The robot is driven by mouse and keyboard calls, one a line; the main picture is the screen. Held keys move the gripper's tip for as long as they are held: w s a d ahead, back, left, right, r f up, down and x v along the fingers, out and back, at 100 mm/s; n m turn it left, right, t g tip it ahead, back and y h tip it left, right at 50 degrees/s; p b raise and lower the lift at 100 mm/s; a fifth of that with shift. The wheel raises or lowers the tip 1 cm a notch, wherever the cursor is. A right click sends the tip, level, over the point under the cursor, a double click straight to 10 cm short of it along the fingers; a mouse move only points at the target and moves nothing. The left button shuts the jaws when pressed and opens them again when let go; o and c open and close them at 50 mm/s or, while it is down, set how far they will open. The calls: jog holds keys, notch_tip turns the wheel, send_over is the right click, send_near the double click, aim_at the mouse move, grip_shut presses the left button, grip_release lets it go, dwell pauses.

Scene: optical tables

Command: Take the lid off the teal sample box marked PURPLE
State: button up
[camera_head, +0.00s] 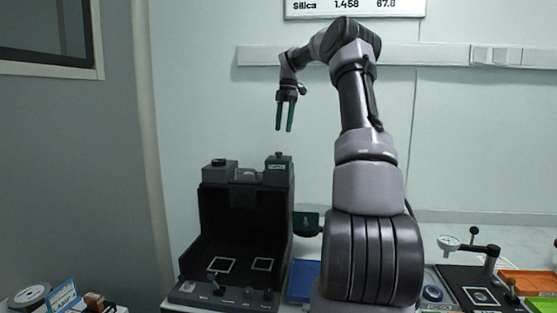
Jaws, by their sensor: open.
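A teal box (278,174) stands on the top right of a black instrument housing. Its dark lid (278,158) with a small knob is on it. A small pale label shows on the box front, but its text is too small to read surely. My gripper (284,129) points down with its two teal fingers apart and nothing between them. It hangs in the air above the box in the picture, clear of it. A second teal object (307,223) sits lower, right of the housing, partly hidden by my arm.
The black housing (205,226) has an open front with two white square outlines on its floor. A dark round-topped part (218,170) stands at its top left. A blue tray (303,280) lies beside it. A gauge stand (489,262) and orange tray (528,281) are at right.

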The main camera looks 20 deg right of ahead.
aim_at(279, 156)
jog(key=f, duration=0.3)
jog(key=a+f, duration=0.1)
jog(key=f, duration=0.5)
jog(key=shift+a+f, duration=0.1)
jog(key=shift+a, duration=0.3)
grip_shut()
